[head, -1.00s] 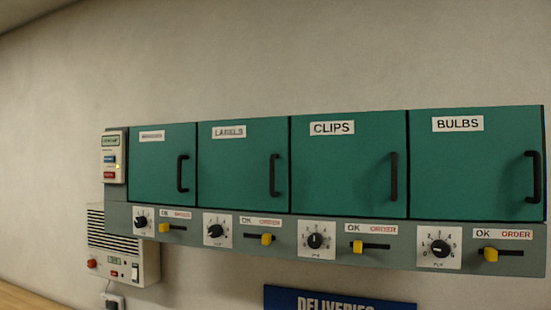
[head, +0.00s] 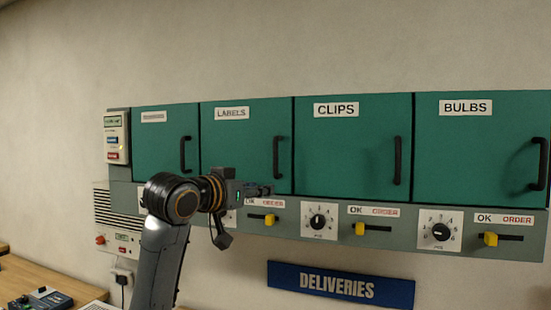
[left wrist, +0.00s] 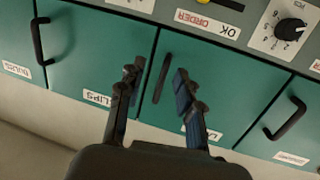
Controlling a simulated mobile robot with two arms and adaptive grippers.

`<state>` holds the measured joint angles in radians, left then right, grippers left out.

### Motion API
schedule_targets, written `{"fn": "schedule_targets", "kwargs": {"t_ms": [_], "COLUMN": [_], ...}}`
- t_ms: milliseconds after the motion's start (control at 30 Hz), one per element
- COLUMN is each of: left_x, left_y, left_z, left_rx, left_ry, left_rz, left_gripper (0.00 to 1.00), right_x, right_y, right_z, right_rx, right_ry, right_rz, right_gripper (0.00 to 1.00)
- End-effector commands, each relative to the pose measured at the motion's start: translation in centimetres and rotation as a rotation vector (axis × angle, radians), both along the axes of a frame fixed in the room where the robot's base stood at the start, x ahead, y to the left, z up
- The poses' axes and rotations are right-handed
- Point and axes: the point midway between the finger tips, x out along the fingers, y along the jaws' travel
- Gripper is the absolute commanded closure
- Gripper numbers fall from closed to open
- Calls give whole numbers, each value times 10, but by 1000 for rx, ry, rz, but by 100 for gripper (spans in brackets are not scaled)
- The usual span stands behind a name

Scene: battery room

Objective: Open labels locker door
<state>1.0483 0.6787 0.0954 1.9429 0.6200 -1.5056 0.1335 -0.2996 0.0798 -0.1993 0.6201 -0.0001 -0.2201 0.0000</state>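The labels locker door (head: 240,155) is teal, marked LABELS, and closed flush with its neighbours. Its black vertical handle (head: 277,157) is on the door's right side. My left gripper (head: 265,190) is in front of the door's lower edge, just below the handle. In the left wrist view, which is upside down, the same handle (left wrist: 162,78) shows between the two spread fingers of my left gripper (left wrist: 156,82). The fingers look apart from the handle; the depth gap is hard to judge. One finger covers part of the LABELS tag. My right gripper is not in view.
The clips door (head: 350,150) and bulbs door (head: 470,150), both closed, are to the right. Another closed door (head: 158,150) is to the left. Dials and yellow sliders (head: 271,219) line the panel below. A blue DELIVERIES sign (head: 340,285) hangs underneath.

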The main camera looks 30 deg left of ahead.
Motion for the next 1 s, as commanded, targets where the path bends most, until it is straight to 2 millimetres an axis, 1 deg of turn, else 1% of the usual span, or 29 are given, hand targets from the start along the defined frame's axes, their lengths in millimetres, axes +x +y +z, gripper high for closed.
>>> {"fn": "schedule_targets", "kwargs": {"t_ms": [33, 100, 200, 267, 333, 467, 700, 800, 900, 1000], "left_x": [-9, -17, -23, -21, -14, 8, 60, 79, 95, 105], "left_y": [8, 14, 18, 19, 19, 20, 21, 23, 23, 24], "left_z": [25, 45, 59, 62, 63, 64, 65, 65, 64, 63], "left_rx": [-11, -23, -31, -34, -35, -35, -35, -35, -34, -33], "left_ry": [-41, -74, -98, -102, -99, -97, -96, -97, -98, -99], "left_rz": [5, 4, 4, 3, 2, 2, 2, 2, 4, 2], "left_gripper": [65, 65, 65, 65, 65, 65, 65, 65, 65, 65], "right_x": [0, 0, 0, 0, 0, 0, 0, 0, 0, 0], "right_y": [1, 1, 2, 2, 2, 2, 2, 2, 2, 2], "right_z": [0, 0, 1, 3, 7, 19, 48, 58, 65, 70], "right_rx": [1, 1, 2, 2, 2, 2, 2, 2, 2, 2], "right_ry": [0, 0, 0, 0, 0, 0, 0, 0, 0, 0], "right_rz": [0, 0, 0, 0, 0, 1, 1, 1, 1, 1], "right_gripper": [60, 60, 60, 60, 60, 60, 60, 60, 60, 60]}}
